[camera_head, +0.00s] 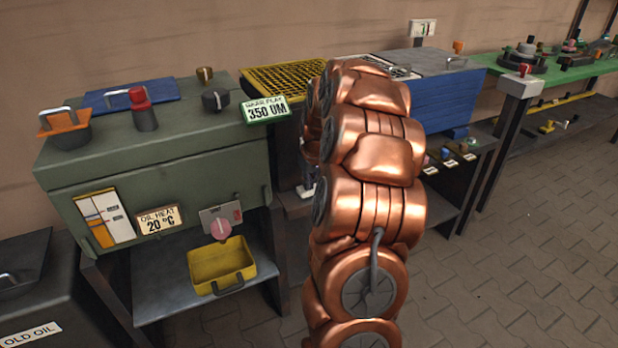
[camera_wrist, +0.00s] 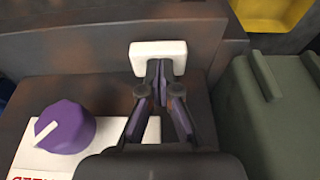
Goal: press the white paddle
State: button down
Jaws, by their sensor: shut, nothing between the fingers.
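The white paddle (camera_wrist: 149,50) shows in the wrist view as a small white block on the dark, worn face of a unit. My gripper (camera_wrist: 160,72) is shut and empty, its fingertips together right at the paddle's lower edge and overlapping it in the picture. I cannot tell whether they touch it. In the head view my copper arm covers the middle, and I cannot make out the paddle there.
A purple knob (camera_wrist: 65,127) on a white plate sits left of my fingers. A green box (camera_wrist: 262,120) stands close on the right. The head view shows a green machine (camera_head: 160,160) with knobs and a yellow tray (camera_head: 222,267) left of my arm.

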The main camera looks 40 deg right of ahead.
jog(key=shift+a+f, duration=0.1)
jog(key=shift+f, duration=0.05)
jog(key=w+d+p+v, duration=0.1)
jog(key=p+v, duration=0.1)
jog(key=v, duration=1.2)
jog(key=shift+a+r, duration=0.2)
jog(key=shift+w, duration=0.1)
